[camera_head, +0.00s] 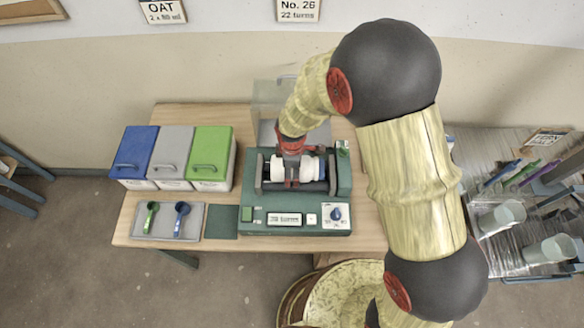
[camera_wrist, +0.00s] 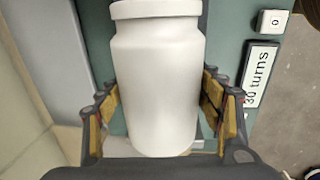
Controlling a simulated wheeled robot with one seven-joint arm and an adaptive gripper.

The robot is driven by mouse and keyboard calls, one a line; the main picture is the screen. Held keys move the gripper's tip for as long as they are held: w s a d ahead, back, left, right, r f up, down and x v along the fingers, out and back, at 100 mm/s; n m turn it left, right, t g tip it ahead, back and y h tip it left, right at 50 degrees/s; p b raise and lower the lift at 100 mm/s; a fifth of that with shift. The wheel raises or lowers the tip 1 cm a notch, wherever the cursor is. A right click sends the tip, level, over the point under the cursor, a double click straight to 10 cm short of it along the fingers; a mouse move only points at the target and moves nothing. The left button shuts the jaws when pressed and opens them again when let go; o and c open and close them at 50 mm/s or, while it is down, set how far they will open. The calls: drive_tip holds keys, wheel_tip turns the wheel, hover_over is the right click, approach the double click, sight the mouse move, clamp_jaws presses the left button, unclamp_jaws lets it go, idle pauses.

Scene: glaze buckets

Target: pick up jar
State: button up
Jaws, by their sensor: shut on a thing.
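The white jar (camera_head: 311,169) lies on its side at the roller bed of the green machine (camera_head: 343,186). In the wrist view the jar (camera_wrist: 155,75) fills the middle, its neck and rim toward the top. My gripper (camera_head: 292,176) reaches down from above across the jar's middle. In the wrist view my gripper (camera_wrist: 160,108) has one padded finger on each side of the jar and is shut on it. I cannot tell whether the jar still touches the rollers.
Blue (camera_head: 134,150), grey (camera_head: 173,152) and green (camera_head: 211,150) lidded bins stand left of the machine. A grey tray (camera_head: 167,225) with two scoops lies in front of them. A side table (camera_head: 485,149) at the right holds cups. My arm covers the wooden table's right part.

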drive_tip(key=shift+w+r, duration=0.1)
drive_tip(key=shift+c, duration=0.4)
drive_tip(key=shift+r, duration=0.3)
drive_tip(key=r, duration=0.3)
drive_tip(key=shift+s+r+p, duration=0.2)
drive_tip(key=shift+s+p, duration=0.05)
drive_tip(key=shift+p, duration=0.1)
drive_tip(key=s+d+r+p, duration=0.2)
drive_tip(key=s+r+p, duration=0.1)
drive_tip(key=s+r, duration=0.3)
drive_tip(key=s+d+r+p, duration=0.2)
drive_tip(key=s+r, duration=0.4)
drive_tip(key=r, duration=0.3)
drive_tip(key=shift+s+d+p, duration=0.35)
drive_tip(key=shift+p, duration=0.35)
